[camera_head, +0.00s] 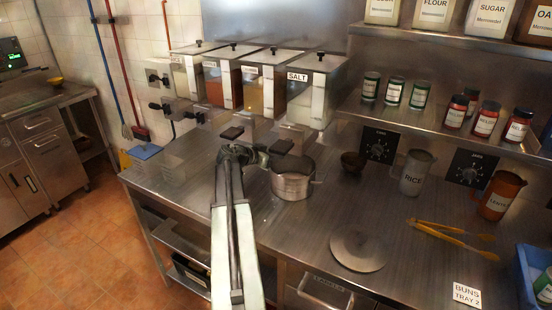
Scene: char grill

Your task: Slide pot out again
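A silver metal pot (292,185) stands upright on the steel counter, just in front of the row of dispensers and close to the one labelled SALT (325,88). A dark lever pad (281,146) of the dispensers is above the pot's back-left rim. My gripper (262,159) is at the upper left of the pot, right at or very near its rim. The view is too small to tell whether its fingers touch or grasp the pot. The inside of the pot is mostly dark.
A round metal lid (359,251) lies on the counter right of the pot. A small dark bowl (352,163), a RICE jug (414,172), an orange jug (500,195) and yellow tongs (455,233) are further right. The counter (315,225) between pot and lid is clear.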

